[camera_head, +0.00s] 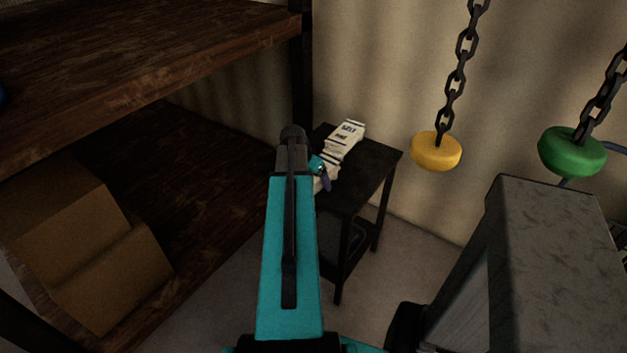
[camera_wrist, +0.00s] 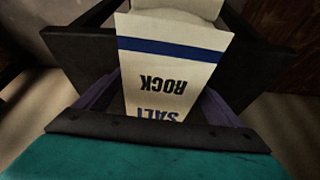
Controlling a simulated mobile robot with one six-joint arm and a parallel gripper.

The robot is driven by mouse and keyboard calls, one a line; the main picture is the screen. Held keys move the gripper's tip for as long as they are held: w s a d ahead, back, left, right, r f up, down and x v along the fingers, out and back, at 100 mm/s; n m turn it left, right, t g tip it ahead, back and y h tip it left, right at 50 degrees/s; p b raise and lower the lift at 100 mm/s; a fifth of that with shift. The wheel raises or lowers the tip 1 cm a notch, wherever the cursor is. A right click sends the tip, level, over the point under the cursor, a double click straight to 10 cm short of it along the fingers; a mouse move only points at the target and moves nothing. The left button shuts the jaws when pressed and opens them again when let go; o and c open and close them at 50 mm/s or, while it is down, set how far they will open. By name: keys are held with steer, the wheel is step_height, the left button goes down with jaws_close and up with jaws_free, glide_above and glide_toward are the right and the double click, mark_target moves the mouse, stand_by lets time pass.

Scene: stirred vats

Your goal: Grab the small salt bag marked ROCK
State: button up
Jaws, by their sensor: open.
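The salt bag marked ROCK (camera_wrist: 165,75) is white with a blue band and dark print, upside down in the wrist view. It lies between the two purple fingers of my open gripper (camera_wrist: 160,103), one finger at each side; I cannot tell whether they touch it. My gripper's near edge hides its lower end. In the head view, my gripper (camera_head: 323,176) is at the near-left end of a row of white bags, largely hidden by my arm. Another white bag (camera_head: 347,132) with dark print, seemingly SALT, lies farther back.
The bags are on a small dark table (camera_head: 372,165) against the wall. A wooden shelf (camera_head: 200,190) with cardboard boxes (camera_head: 75,225) stands to the left.

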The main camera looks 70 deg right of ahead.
steer(key=shift+d, duration=0.1)
steer(key=c, duration=2)
steer(key=shift+r, duration=0.2)
steer(key=shift+r+b, duration=0.4)
steer(key=shift+r, duration=1.05)
steer(key=a+b, duration=0.1)
steer(key=a, duration=0.2)
steer(key=s+a+b, duration=0.1)
steer(key=a, duration=0.3)
steer(key=s+a+r+b, duration=0.1)
steer(key=a+b, duration=0.1)
steer(key=a, duration=0.1)
steer(key=shift+s+a, duration=0.15)
steer(key=b, duration=0.5)
steer(key=b, duration=0.4)
steer(key=shift+a+b, duration=0.3)
steer(key=shift+b, duration=0.1)
steer(key=a+b, duration=0.1)
steer(key=b, duration=0.4)
steer(key=shift+s+r, duration=0.1)
steer(key=shift+s, duration=0.05)
